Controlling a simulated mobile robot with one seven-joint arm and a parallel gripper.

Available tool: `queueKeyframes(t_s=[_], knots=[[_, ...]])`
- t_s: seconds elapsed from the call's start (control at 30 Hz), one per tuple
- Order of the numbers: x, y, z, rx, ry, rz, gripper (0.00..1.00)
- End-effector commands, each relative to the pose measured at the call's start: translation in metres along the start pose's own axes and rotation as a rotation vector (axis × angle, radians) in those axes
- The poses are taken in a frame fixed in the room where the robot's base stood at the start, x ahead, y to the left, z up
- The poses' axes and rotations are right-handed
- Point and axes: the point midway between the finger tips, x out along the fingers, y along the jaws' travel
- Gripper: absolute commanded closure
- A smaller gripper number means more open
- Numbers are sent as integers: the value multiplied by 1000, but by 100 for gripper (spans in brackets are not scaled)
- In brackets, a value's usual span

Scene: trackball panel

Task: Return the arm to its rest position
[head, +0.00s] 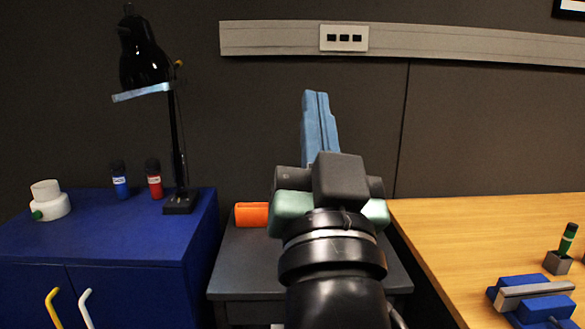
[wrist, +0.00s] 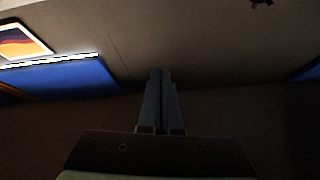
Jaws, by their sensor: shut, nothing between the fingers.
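My gripper (head: 317,97) is in the middle of the head view, with its long blue-grey fingers pointing up, above a small dark table (head: 245,265). The fingers are together with nothing between them. In the wrist view my gripper (wrist: 160,74) also shows shut and empty, pointing toward a plain dark wall. It touches nothing that I can see. My arm hides much of the dark table.
An orange object (head: 252,214) lies on the dark table behind my wrist. A blue cabinet (head: 100,240) at left bears a black lamp (head: 145,60), two small bottles and a white round piece. A wooden table (head: 460,225) at right bears a blue-grey device (head: 533,298) and a green-capped item.

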Motion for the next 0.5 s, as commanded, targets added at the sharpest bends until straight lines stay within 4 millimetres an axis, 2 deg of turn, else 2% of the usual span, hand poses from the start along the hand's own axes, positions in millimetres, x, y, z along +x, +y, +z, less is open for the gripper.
queueKeyframes(t_s=[0.03, 0.17, 0.2, 0.23, 0.5], knots=[[-8, -17, -33, -55, 74, -15, 100], [-39, -48, -108, -195, 254, -15, 100], [-39, -53, -130, -221, 283, -9, 100], [-27, -54, -139, -217, 269, -8, 100], [18, -67, -206, -211, 263, -9, 100]])
